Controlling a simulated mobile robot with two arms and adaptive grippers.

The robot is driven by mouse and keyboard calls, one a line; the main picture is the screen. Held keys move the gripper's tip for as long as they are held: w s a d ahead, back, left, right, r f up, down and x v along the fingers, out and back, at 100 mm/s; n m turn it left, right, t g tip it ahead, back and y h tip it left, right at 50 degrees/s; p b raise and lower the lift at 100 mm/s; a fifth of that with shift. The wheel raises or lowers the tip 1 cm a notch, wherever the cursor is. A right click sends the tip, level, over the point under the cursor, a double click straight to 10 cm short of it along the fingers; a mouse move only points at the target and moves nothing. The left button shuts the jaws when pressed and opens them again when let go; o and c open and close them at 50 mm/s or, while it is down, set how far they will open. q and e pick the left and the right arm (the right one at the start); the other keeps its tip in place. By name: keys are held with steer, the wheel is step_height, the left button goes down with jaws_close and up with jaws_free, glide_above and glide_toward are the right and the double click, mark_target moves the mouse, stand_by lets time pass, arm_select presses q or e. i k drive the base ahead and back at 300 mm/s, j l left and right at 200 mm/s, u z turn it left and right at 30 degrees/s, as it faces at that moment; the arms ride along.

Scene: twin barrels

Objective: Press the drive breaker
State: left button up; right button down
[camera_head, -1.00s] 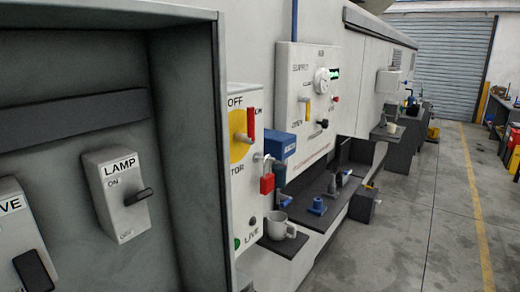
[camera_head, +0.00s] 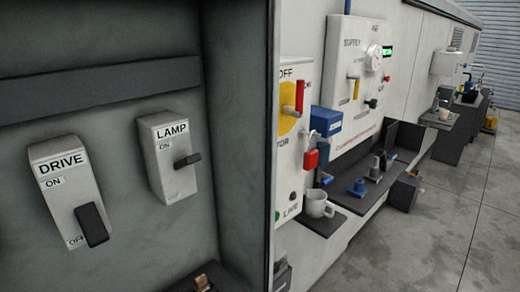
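The drive breaker (camera_head: 65,190) is a pale grey block labelled DRIVE at the left of the head view, inside a grey open cabinet (camera_head: 236,130). ON is marked near its top and OFF at its bottom. Its black toggle (camera_head: 92,225) sits at the lower end, by OFF. The lamp breaker (camera_head: 169,155) is beside it on the right, with its black lever (camera_head: 187,160) near the middle. Neither of my grippers shows in the head view.
A copper-coloured piece (camera_head: 203,283) shows at the cabinet's bottom. Right of the cabinet wall are a panel with a red padlock (camera_head: 311,159), a white mug (camera_head: 317,203) on a dark shelf, and a supply panel (camera_head: 352,75). Open floor (camera_head: 445,235) lies at the right.

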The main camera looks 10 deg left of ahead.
mark_target(95, 233)
steer(key=l+u, duration=0.1)
steer(key=u, duration=0.35)
steer(key=l+u, duration=0.1)
steer(key=u, duration=0.35)
steer(key=l+u, duration=0.1)
steer(key=u, duration=0.4)
steer(key=l+u, duration=0.1)
steer(key=u, duration=0.8)
